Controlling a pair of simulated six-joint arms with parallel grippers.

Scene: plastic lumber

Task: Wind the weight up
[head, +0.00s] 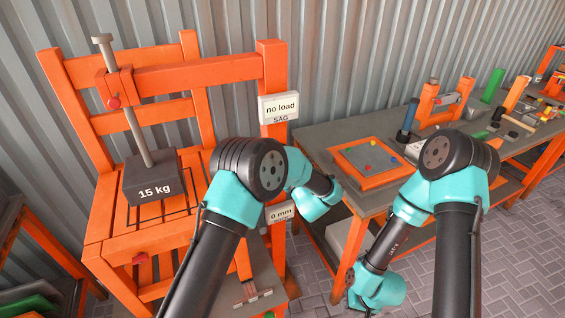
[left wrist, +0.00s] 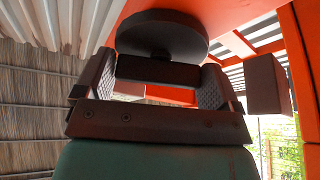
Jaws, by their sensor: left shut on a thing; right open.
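The weight is a dark block marked 15 kg (head: 152,177). It sits low on a grey rod (head: 130,100) that slants down from the orange beam (head: 195,76), above a slatted part of the orange frame. My left gripper (left wrist: 156,74) is shut on a dark bar (left wrist: 158,72) under a dark round disc (left wrist: 162,32), close beneath an orange surface. In the head view my left arm hides that grip. My right gripper (head: 368,311) is at the bottom edge, mostly out of sight, well right of the frame and apart from the weight.
A "no load" sign (head: 281,107) is on the orange post, with a "0 mm" plate (head: 281,213) lower down. A grey bench (head: 330,136) to the right bears an orange-rimmed tray (head: 376,184) and several tools. Paved floor (head: 522,245) is clear at right.

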